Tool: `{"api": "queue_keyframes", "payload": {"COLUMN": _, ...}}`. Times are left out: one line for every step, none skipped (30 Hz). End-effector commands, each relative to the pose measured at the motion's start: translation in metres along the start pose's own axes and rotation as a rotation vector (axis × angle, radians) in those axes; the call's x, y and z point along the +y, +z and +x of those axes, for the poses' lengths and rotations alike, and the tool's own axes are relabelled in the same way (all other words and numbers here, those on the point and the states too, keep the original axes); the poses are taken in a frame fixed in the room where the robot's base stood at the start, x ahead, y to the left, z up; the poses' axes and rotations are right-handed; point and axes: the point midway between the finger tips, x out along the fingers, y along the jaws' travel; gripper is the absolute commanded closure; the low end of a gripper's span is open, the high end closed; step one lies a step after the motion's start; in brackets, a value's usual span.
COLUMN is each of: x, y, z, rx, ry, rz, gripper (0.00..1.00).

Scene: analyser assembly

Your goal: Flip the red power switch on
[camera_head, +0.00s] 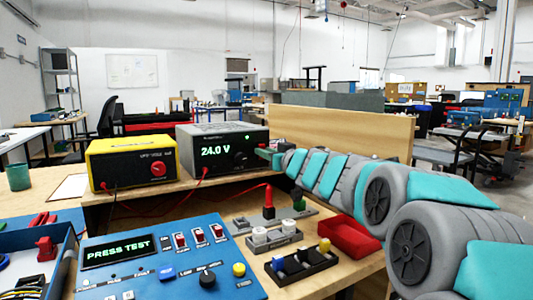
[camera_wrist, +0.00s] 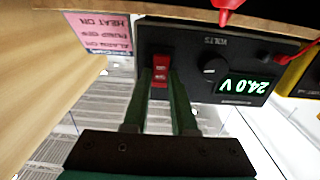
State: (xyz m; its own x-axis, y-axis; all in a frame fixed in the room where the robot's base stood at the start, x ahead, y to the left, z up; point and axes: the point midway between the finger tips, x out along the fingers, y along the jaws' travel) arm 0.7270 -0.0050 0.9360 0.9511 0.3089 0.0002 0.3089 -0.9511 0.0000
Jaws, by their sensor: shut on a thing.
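The red power switch (camera_wrist: 160,68) is a red rocker on the dark front of the grey power supply (camera_wrist: 200,45), seen upside down in the wrist view. The supply's green display (camera_wrist: 245,86) is lit and reads 24.0 V. My gripper (camera_wrist: 163,82) has its two green fingers at the switch, one on each side, shut on it. In the head view the supply (camera_head: 222,133) stands on the raised shelf, and my gripper (camera_head: 268,155) reaches its right front end. The switch is hidden there behind my gripper.
A yellow meter box (camera_head: 130,160) stands left of the supply. Below are a blue control panel (camera_head: 165,260) whose screen reads PRESS TEST, a red tray (camera_head: 348,238) and a black holder (camera_head: 300,268). Red cables hang in front of the shelf. A wooden board (camera_head: 340,132) stands behind my arm.

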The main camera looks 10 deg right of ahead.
Motion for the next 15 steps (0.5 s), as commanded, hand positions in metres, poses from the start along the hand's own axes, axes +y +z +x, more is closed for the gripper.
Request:
{"api": "queue_keyframes", "payload": {"x": 0.0000, "y": 0.0001, "z": 0.0000, "rx": 0.000, "ry": 0.000, "rz": 0.000, "gripper": 0.96}}
{"api": "queue_keyframes", "payload": {"x": 0.0000, "y": 0.0001, "z": 0.0000, "rx": 0.000, "ry": 0.000, "rz": 0.000, "gripper": 0.99}}
{"api": "queue_keyframes", "payload": {"x": -0.0001, "y": 0.0000, "z": 0.0000, "rx": 0.000, "ry": 0.000, "rz": 0.000, "gripper": 1.00}}
{"api": "queue_keyframes", "payload": {"x": 0.0000, "y": 0.0000, "z": -0.0001, "rx": 0.000, "ry": 0.000, "rz": 0.000, "gripper": 1.00}}
{"api": "queue_keyframes", "payload": {"x": 0.0000, "y": 0.0001, "z": 0.0000, "rx": 0.000, "ry": 0.000, "rz": 0.000, "gripper": 1.00}}
{"api": "queue_keyframes", "payload": {"x": 0.0000, "y": 0.0002, "z": 0.0000, "rx": 0.000, "ry": 0.000, "rz": 0.000, "gripper": 1.00}}
{"api": "queue_keyframes", "payload": {"x": -0.0001, "y": 0.0003, "z": 0.0000, "rx": 0.000, "ry": 0.000, "rz": 0.000, "gripper": 1.00}}
{"api": "queue_keyframes", "payload": {"x": -0.0001, "y": 0.0003, "z": 0.0000, "rx": 0.000, "ry": 0.000, "rz": 0.000, "gripper": 1.00}}
{"api": "queue_keyframes", "payload": {"x": -0.0001, "y": 0.0003, "z": 0.0000, "rx": 0.000, "ry": 0.000, "rz": 0.000, "gripper": 1.00}}
{"api": "queue_keyframes", "payload": {"x": -0.0001, "y": 0.0003, "z": 0.0000, "rx": 0.000, "ry": 0.000, "rz": 0.000, "gripper": 1.00}}
{"api": "queue_keyframes", "payload": {"x": 0.0000, "y": 0.0003, "z": 0.0000, "rx": 0.000, "ry": 0.000, "rz": 0.000, "gripper": 1.00}}
{"api": "queue_keyframes", "payload": {"x": -0.0001, "y": 0.0005, "z": 0.0000, "rx": 0.000, "ry": 0.000, "rz": 0.000, "gripper": 1.00}}
{"api": "queue_keyframes", "payload": {"x": -0.0001, "y": 0.0011, "z": 0.0000, "rx": 0.001, "ry": 0.000, "rz": 0.000, "gripper": 1.00}}
{"api": "queue_keyframes", "payload": {"x": -0.0002, "y": 0.0020, "z": 0.0001, "rx": 0.004, "ry": 0.000, "rz": 0.000, "gripper": 1.00}}
{"api": "queue_keyframes", "payload": {"x": -0.0003, "y": 0.0036, "z": 0.0001, "rx": 0.009, "ry": -0.001, "rz": -0.001, "gripper": 1.00}}
